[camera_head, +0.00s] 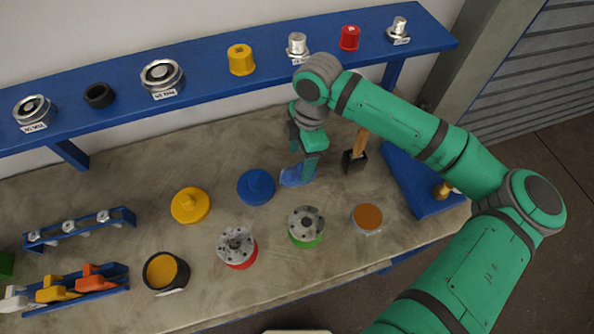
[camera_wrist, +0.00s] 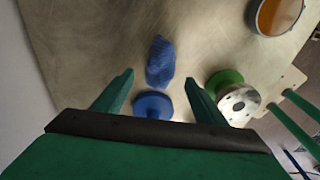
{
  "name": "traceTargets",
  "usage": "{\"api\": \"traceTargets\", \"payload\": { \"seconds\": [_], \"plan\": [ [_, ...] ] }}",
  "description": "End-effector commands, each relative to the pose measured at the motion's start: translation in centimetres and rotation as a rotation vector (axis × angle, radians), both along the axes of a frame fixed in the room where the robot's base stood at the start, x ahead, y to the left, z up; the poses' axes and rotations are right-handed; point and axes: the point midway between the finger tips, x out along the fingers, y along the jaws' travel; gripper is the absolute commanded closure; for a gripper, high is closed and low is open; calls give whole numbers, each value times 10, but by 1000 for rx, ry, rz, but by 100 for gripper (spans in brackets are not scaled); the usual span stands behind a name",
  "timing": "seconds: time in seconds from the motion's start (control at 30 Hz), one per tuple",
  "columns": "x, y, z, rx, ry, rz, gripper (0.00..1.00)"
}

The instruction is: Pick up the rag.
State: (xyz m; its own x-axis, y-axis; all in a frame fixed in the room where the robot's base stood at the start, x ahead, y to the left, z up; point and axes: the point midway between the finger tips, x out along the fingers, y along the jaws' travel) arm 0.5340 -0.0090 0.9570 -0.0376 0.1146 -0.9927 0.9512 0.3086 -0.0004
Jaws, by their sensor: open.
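The rag (camera_head: 290,178) is a small crumpled blue cloth on the table, right of a round blue lid (camera_head: 256,187). In the wrist view the rag (camera_wrist: 160,62) lies between and slightly beyond my fingertips, with the blue lid (camera_wrist: 152,105) nearer my palm. My gripper (camera_head: 308,172) points down at the rag's right side in the head view and hides part of it. In the wrist view my gripper (camera_wrist: 159,80) has its two green fingers spread apart, with nothing held. I cannot tell its exact height above the rag.
A brush with a wooden handle (camera_head: 355,158) stands close right of my gripper. A green-based flanged vessel (camera_head: 306,227), a red-based one (camera_head: 237,247) and a brown-topped tin (camera_head: 367,218) stand in front. A blue shelf (camera_head: 205,88) with fittings runs behind.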

Motion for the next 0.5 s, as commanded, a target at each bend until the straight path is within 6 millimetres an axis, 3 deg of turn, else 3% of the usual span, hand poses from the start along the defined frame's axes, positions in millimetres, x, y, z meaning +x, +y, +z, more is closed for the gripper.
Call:
{"api": "traceTargets", "payload": {
  "seconds": [0.23, 0.5],
  "plan": [
    [-1, 1, -17, 0, 1, -2, 35],
    [-1, 5, -52, -1, 2, -1, 35]
  ]
}}
